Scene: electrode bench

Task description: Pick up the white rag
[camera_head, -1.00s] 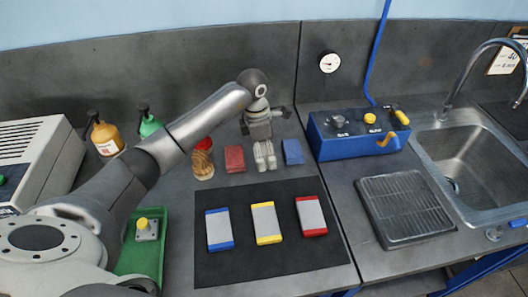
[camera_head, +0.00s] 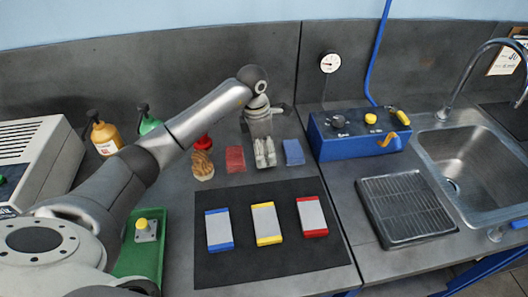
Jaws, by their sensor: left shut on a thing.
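The white rag (camera_head: 265,154) stands between the red rag and the blue rag at the back of the bench. My left gripper (camera_head: 264,146) has come down over it from above, with its fingers on the rag's two sides. The left gripper is shut on the white rag. The rag's upper part is partly hidden by the fingers. Whether the rag is off the bench cannot be told. My right gripper is not in the view.
A red rag (camera_head: 235,158) and a blue rag (camera_head: 293,152) lie close on either side. A holder with brown-topped items (camera_head: 203,168) stands left. A dark mat (camera_head: 240,268) bears three coloured blocks. A blue control box (camera_head: 335,150) stands right, near the sink (camera_head: 470,165).

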